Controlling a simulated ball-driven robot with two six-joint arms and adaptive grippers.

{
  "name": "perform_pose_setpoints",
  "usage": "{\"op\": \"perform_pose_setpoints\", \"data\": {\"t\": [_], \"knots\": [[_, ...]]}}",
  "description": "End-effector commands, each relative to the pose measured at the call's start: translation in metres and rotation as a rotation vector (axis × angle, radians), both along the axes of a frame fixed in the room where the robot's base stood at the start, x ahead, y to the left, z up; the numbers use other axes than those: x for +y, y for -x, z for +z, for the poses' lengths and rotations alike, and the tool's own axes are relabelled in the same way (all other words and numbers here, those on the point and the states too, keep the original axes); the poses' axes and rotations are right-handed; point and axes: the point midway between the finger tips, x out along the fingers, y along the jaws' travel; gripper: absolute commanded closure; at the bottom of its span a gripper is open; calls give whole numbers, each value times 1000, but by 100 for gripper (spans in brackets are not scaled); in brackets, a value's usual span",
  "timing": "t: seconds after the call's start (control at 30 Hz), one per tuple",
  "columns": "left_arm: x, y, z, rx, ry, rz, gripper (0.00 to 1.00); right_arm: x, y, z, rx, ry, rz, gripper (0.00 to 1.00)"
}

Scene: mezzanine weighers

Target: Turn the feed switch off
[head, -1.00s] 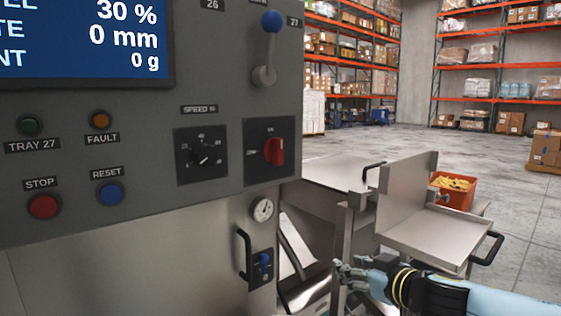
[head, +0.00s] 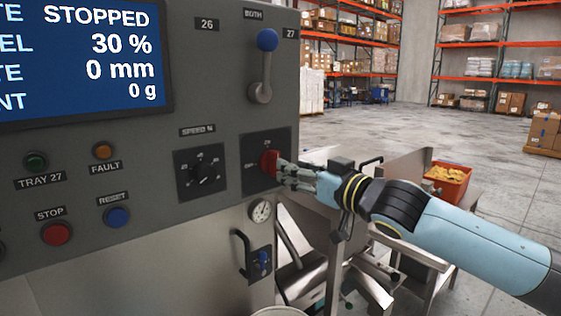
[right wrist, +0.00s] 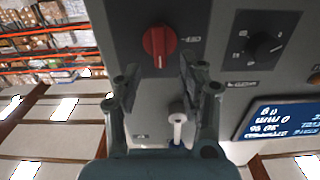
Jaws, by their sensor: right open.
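The red rotary switch (head: 268,162) is on a dark square plate at the lower right of the grey control panel. It also shows in the right wrist view (right wrist: 158,40), where the picture is upside down. Its handle bar stands about upright with a pale mark at one end. The small plate lettering is hard to read. My right gripper (head: 287,170) is at the switch's right side, its fingers overlapping the knob's edge. In the wrist view its fingers are apart, with the knob between and beyond their tips; contact cannot be told. My left gripper is not in view.
A black speed dial (head: 204,172) sits left of the switch and a blue-tipped lever (head: 266,65) stands above it. The screen (head: 85,55) reads STOPPED. A gauge (head: 261,211) and a black handle (head: 241,250) are below. Metal trays stand at the right.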

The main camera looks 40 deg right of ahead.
Motion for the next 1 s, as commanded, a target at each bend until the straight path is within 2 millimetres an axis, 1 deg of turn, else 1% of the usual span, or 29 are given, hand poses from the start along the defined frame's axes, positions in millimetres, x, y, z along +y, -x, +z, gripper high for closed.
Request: {"op": "perform_pose_setpoints", "data": {"t": [0.03,0.1,0.3,0.4,0.53,0.77,0.87,1.0], "knots": [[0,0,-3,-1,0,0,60,0,-8,0,-3,-5,-4,60],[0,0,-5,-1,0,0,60,0,-17,-1,-3,-3,-4,60],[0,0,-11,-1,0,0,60,2,-40,-1,-1,-2,-3,60],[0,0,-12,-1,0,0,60,3,-47,-1,0,0,-2,60],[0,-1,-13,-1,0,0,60,4,-51,-1,1,2,0,60],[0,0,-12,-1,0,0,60,4,-51,0,1,3,1,60],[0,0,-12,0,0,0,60,4,-51,0,1,3,1,70],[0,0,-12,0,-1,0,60,4,-51,0,1,3,0,88]]}}
